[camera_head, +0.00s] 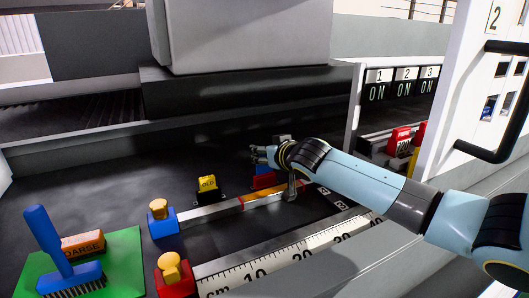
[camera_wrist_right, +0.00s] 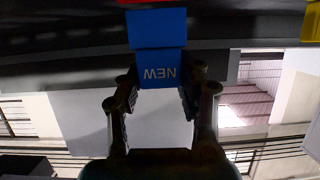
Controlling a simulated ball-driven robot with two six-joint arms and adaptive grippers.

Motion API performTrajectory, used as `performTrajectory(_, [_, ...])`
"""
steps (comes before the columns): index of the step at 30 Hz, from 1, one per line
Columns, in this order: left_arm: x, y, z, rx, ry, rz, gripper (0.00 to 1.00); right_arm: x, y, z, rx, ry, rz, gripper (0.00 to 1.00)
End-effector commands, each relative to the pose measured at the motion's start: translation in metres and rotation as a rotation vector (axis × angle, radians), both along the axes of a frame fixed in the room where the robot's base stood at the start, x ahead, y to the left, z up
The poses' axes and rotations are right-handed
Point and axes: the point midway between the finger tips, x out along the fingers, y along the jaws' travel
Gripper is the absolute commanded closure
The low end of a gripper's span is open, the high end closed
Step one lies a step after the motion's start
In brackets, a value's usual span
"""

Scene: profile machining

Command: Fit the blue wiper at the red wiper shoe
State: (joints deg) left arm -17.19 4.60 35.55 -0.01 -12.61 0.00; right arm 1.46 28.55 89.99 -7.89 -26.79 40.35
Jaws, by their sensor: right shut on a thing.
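My right gripper (camera_head: 272,155) is shut on the blue wiper, a block marked NEW. In the right wrist view the blue wiper (camera_wrist_right: 158,35) sits between the two fingers (camera_wrist_right: 158,85), its lettering upside down. In the head view a small part of the blue wiper (camera_head: 263,170) shows just below the gripper. A red edge (camera_wrist_right: 152,1) also shows at the top of the wrist view, with a thin dark gap to the blue wiper. Whether they touch, I cannot tell. My left gripper is not in view.
A yellow block marked OLD (camera_head: 207,185) stands left of the shoe. Blue (camera_head: 163,225) and red (camera_head: 175,282) stops with yellow knobs stand by the cm scale (camera_head: 285,258). A green mat (camera_head: 125,262) holds a blue brush (camera_head: 50,240) and an orange COARSE block (camera_head: 83,243).

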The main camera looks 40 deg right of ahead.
Motion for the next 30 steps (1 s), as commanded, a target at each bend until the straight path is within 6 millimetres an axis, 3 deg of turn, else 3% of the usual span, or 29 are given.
performTrajectory(30, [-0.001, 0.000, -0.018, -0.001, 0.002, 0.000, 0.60, 0.000, 0.000, -0.027, 0.000, 0.000, -0.001, 0.87])
